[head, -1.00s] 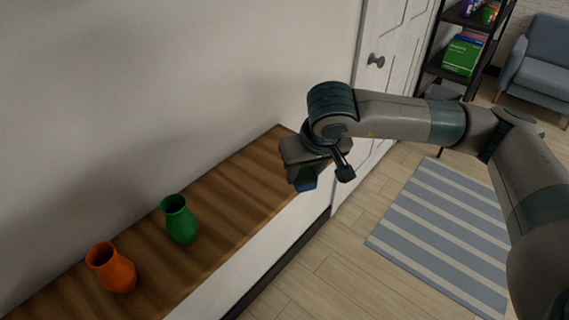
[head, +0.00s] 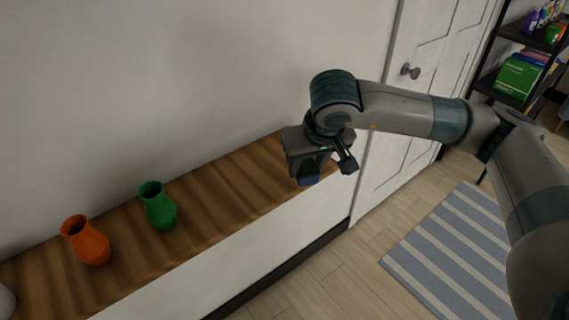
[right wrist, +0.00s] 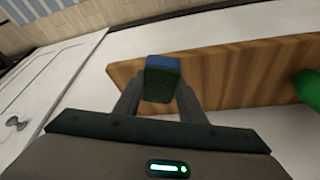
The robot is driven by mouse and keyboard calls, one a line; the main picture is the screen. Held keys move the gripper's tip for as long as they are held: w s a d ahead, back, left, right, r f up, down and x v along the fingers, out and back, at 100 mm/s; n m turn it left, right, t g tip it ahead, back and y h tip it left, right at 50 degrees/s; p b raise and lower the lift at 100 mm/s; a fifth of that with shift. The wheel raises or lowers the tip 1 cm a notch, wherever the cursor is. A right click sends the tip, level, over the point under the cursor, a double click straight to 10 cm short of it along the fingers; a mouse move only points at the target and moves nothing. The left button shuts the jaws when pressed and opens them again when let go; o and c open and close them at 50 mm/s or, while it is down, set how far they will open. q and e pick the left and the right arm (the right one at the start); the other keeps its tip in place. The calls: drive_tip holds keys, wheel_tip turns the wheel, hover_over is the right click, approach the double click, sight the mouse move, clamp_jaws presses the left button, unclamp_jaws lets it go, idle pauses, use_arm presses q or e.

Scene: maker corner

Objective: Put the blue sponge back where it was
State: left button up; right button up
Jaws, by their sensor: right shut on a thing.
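The blue sponge (right wrist: 162,64) is held between the fingertips of my right gripper (right wrist: 161,92) in the right wrist view. Its top is blue and the side facing the camera is dark green. In the head view, a small blue part of the sponge (head: 309,181) shows below my right gripper (head: 312,172), and the gripper hides the rest. The gripper is by the right end of the wooden-topped cabinet (head: 215,199). I cannot tell whether the sponge touches the top. My left gripper is not in view.
A green vase (head: 158,207) and an orange vase (head: 87,241) stand on the left part of the wooden top. The top between the green vase and my gripper is bare. A white door (head: 393,130), a striped rug (head: 461,250) and a black shelf (head: 487,88) are to the right.

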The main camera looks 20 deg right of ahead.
sight(309, 161)
drive_tip(key=shift+d+r, duration=0.25)
drive_tip(key=shift+d, duration=0.05)
drive_tip(key=shift+d+r, duration=0.2)
drive_tip(key=shift+r, duration=0.1)
drive_tip(key=shift+r+b, duration=0.35)
drive_tip(key=shift+r, duration=0.65)
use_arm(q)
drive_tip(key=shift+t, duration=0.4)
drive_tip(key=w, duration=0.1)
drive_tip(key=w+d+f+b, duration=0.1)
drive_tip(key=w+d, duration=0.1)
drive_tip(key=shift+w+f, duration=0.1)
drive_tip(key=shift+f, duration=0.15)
use_arm(e)
drive_tip(key=d+r, duration=0.2)
drive_tip(key=shift+s+r, duration=0.2)
drive_tip(key=shift+r, duration=0.15)
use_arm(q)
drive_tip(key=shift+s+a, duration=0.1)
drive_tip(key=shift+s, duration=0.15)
use_arm(e)
drive_tip(key=shift+w+a, duration=0.1)
